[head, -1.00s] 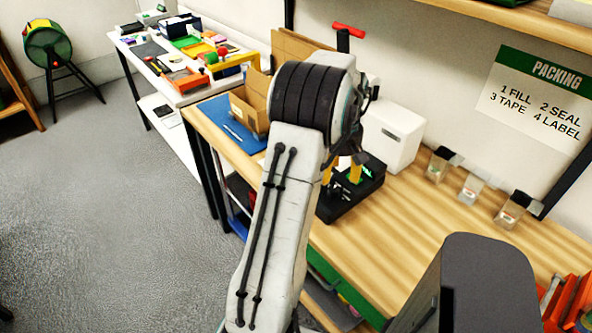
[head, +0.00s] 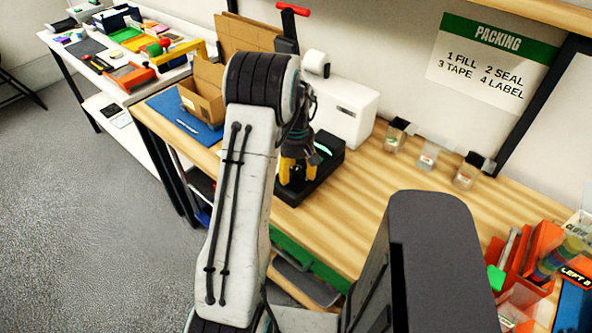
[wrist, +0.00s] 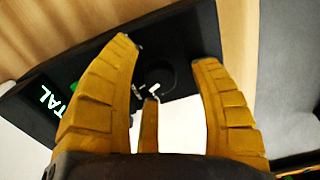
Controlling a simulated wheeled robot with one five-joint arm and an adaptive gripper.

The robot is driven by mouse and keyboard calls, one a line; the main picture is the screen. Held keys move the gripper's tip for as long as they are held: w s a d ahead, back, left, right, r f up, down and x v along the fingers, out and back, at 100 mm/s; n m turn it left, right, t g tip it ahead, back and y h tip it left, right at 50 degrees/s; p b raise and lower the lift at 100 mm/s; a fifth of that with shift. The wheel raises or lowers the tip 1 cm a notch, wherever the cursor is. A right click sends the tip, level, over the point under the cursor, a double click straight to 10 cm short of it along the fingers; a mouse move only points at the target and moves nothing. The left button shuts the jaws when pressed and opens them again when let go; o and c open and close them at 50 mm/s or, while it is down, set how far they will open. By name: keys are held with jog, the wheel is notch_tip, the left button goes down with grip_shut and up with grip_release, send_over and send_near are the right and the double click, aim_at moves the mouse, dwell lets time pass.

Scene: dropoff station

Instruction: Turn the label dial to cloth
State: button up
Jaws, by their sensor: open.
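The label machine is a low black box (head: 325,165) on the wooden bench, partly hidden behind my arm in the head view. In the wrist view its black top (wrist: 185,45) carries a round black dial (wrist: 152,70) with a white pointer mark. A small lit display (wrist: 50,100) at the left shows green and the letters "TAL"; its remainder is cut off or hidden. My gripper (wrist: 163,52) is open, its yellow fingers on either side of the dial. I cannot tell whether they touch it. In the head view my gripper (head: 292,172) is over the machine.
A white printer-like box (head: 345,108) stands behind the machine. An open cardboard box (head: 203,95) on a blue mat (head: 165,108) is to the left. Several small clear bins (head: 428,155) line the wall. Orange holders (head: 540,245) are at right. The bench middle (head: 365,195) is clear.

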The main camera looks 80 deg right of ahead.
jog(key=shift+c, duration=0.2)
grip_shut()
dwell(0.5)
